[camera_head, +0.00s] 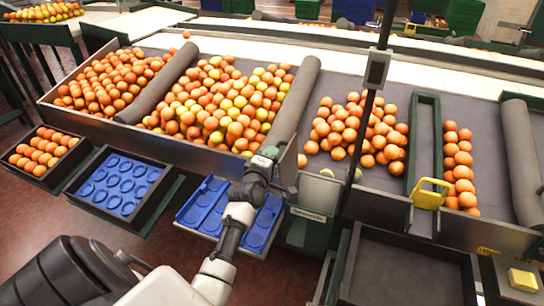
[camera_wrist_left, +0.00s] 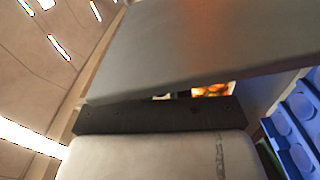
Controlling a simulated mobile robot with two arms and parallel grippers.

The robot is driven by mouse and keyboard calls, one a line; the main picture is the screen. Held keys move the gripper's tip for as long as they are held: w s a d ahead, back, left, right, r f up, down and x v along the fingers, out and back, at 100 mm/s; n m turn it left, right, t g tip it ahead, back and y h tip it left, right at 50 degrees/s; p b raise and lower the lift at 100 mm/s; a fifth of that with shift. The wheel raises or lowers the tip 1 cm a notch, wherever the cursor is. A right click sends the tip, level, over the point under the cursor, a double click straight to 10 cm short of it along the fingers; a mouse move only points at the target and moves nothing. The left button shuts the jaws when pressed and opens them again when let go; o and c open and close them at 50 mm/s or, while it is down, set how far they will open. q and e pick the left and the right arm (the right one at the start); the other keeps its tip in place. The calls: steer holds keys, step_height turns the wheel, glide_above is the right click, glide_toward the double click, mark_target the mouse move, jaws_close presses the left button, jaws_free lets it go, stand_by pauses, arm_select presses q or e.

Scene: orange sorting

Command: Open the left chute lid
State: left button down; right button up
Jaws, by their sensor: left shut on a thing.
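My left gripper (camera_head: 268,156) reaches in from below at the middle of the head view. It is shut at a grey metal panel (camera_head: 288,168), which looks like the left chute lid and stands steeply tilted at the conveyor's front edge. In the left wrist view the gripper's dark bar (camera_wrist_left: 150,117) lies close below a broad grey plate (camera_wrist_left: 200,45), likely the same lid. The exact grip is hidden. A green chute box (camera_head: 308,228) stands just right of the gripper. My right gripper is not in view.
Oranges (camera_head: 215,105) fill the sloping conveyor lanes behind the panel, split by grey rollers (camera_head: 297,100). Blue trays (camera_head: 118,184) line the front left. A yellow handle (camera_head: 430,193) stands by the right lane. A dark empty bin (camera_head: 405,270) is at the front right.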

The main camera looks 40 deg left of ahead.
arm_select(q)
steer(key=shift+f, duration=0.3)
steer(key=c, duration=1.1)
jaws_free()
steer(key=shift+r, duration=0.1)
steer(key=b+v, duration=0.1)
steer(key=v, duration=1)
steer(key=shift+w, duration=0.1)
